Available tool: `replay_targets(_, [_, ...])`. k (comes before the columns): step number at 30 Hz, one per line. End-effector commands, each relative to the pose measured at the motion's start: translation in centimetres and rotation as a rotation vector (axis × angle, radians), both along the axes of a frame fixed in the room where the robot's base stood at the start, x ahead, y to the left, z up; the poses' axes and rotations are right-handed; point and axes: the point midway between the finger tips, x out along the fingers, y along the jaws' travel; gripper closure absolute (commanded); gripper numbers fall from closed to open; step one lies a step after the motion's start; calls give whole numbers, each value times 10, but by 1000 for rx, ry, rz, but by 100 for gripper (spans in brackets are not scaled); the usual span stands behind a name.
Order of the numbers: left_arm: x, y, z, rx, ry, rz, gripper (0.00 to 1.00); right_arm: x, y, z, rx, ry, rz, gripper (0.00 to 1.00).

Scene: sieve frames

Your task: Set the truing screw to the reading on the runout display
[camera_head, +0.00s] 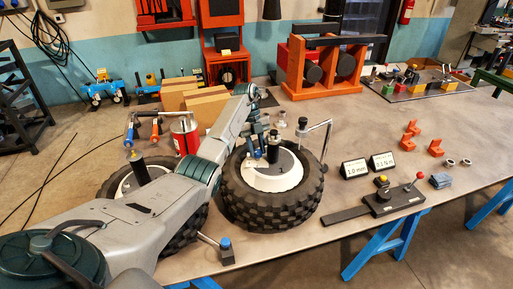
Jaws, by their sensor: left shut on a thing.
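My left arm comes in from the lower left and reaches over the front tyre and wheel (275,207). My left gripper (258,151) points down at the white hub and is shut on a small part there, mostly hidden by the fingers; I cannot tell for sure that it is the truing screw. A black post (274,143) stands at the hub just right of the gripper. Two small displays stand right of the wheel: one display (355,168) seems to read 1.0 mm, and the other display (383,162) seems to show a value in Nm. My right gripper is not in view.
A bent metal rod stand (328,140) rises right of the wheel. A black control box with a red-knobbed lever (400,196) lies at the front right. A blue-knobbed block (226,250) stands near the front edge.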

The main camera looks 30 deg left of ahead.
Motion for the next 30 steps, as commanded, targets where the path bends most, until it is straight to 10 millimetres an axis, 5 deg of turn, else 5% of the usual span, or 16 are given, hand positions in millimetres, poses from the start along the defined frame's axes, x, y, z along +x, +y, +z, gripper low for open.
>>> replay_targets(4, [0, -1, 0, -1, 0, 0, 94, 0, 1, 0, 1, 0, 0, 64])
replay_targets(5, [0, -1, 0, -1, 0, 0, 68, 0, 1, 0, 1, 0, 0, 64])
replay_targets(8, [0, -1, 0, -1, 0, 0, 50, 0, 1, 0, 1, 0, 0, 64])
replay_targets(30, [1, 0, -2, -1, -8, 71, 50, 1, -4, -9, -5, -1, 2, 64])
